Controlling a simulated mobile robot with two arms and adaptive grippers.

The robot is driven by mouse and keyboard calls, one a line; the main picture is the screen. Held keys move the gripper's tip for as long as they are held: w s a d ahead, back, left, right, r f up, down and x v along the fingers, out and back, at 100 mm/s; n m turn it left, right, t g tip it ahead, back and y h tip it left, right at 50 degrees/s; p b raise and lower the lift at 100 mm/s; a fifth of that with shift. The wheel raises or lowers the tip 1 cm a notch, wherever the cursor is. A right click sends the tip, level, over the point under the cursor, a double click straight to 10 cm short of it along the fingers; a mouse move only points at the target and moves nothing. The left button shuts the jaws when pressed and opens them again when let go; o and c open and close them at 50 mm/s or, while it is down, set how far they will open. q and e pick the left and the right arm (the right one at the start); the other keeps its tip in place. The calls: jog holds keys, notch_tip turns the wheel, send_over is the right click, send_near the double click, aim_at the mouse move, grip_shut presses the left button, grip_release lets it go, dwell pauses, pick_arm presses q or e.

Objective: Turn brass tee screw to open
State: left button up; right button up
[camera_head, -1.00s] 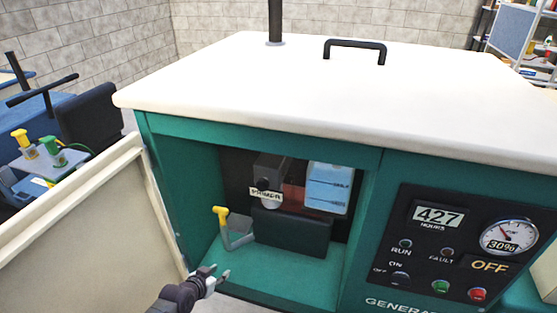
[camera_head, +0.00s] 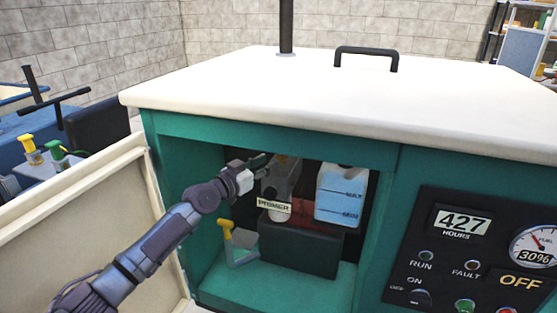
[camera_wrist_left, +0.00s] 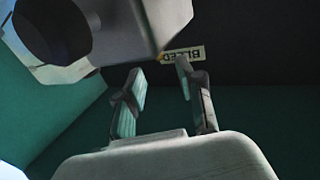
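My left gripper (camera_head: 258,165) is inside the open bay of the green generator (camera_head: 170,125), at the upper part of the grey primer housing (camera_head: 281,180). In the left wrist view my left gripper (camera_wrist_left: 160,68) has its two fingers apart with nothing between them. An upside-down label reading BLEED (camera_wrist_left: 184,53) is on the dark wall just beyond the fingertips. The grey housing (camera_wrist_left: 110,35) is close to the fingers at upper left. I cannot make out a brass tee screw in either view. My right gripper is not in view.
A PRIMER label (camera_head: 274,206) is on the front of the housing. A blue fluid tank (camera_head: 342,195) stands to the right, and a yellow-handled lever (camera_head: 226,229) stands low at the left. The open cream door (camera_head: 90,215) flanks my arm. The bay floor (camera_head: 285,287) is mostly clear.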

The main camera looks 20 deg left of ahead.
aim_at(278, 157)
pick_arm(q)
jog(key=b+x, duration=0.1)
jog(key=x, duration=0.3)
jog(key=shift+w+f+b, duration=0.15)
jog(key=shift+w+b, duration=0.1)
jog(key=shift+b, duration=0.15)
jog(key=shift+w+d, duration=0.35)
jog(key=shift+w, duration=0.2)
grip_shut()
